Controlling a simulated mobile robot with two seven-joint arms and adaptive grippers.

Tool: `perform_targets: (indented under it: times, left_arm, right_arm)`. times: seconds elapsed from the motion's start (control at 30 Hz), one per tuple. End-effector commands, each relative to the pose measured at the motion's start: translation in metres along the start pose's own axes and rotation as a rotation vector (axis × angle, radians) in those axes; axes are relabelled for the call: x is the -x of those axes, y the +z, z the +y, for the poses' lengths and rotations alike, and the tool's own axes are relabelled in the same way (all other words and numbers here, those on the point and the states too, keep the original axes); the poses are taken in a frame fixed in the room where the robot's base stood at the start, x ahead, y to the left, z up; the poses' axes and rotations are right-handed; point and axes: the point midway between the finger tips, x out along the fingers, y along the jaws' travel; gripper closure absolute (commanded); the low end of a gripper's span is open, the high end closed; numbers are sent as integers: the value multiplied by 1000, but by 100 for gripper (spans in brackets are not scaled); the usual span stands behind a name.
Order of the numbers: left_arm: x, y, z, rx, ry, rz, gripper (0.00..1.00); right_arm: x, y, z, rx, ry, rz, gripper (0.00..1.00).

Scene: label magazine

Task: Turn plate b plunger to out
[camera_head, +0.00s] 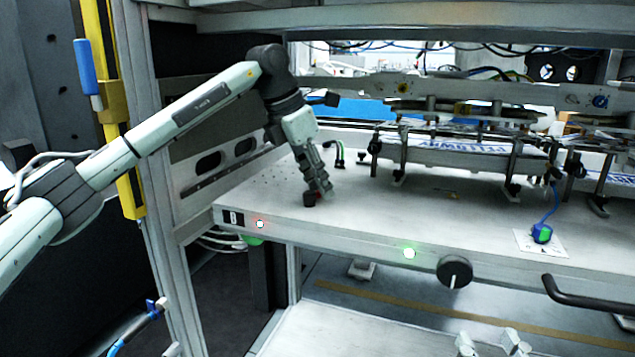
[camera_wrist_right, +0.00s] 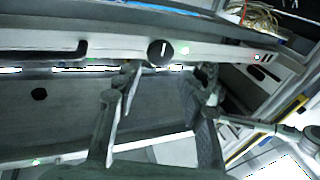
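Plate B is the pale shelf plate (camera_head: 262,200) with a "B" label (camera_head: 233,217) on its front left edge. A small dark round knob (camera_head: 309,199), likely the plunger, stands on it near the front, with a bit of red beside it. My left gripper (camera_head: 324,188) points down at the plate with its fingertips right beside the knob. Its fingers look close together; whether they grip the knob cannot be made out. My right gripper (camera_wrist_right: 168,75) is open and empty below the plate's front edge; its fingertips (camera_head: 490,343) show at the bottom of the head view.
The plate's front edge carries a red light (camera_head: 260,224), a green light (camera_head: 409,253) and a black rotary knob (camera_head: 455,271). A black handle (camera_head: 590,303) juts out at right. A clamped, labelled fixture (camera_head: 465,148) stands behind. A blue-cabled green device (camera_head: 542,233) sits front right.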

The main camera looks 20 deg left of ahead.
Motion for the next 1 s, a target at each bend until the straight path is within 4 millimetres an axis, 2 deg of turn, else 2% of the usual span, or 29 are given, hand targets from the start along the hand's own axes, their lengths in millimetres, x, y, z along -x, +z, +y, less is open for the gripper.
perform_targets:
  times: [0.07, 0.3, 0.73, 0.87, 1.0]
  left_arm:
    - [0, 0, 0, 0, 0, 0, 71]
    - [0, 0, 0, 0, 0, 0, 100]
    - [0, 0, 0, 29, 11, 0, 100]
    - [1, 0, 2, 80, 34, 0, 100]
    - [1, 0, 3, 169, 72, -1, 100]
  right_arm:
    - [0, 0, 0, 0, 0, 0, 60]
    - [0, 0, 0, 0, 0, 0, 60]
    - [0, 2, 1, 2, 2, -14, 60]
    - [0, 7, 3, 7, 6, -45, 60]
    - [2, 24, 10, 19, 20, -119, 60]
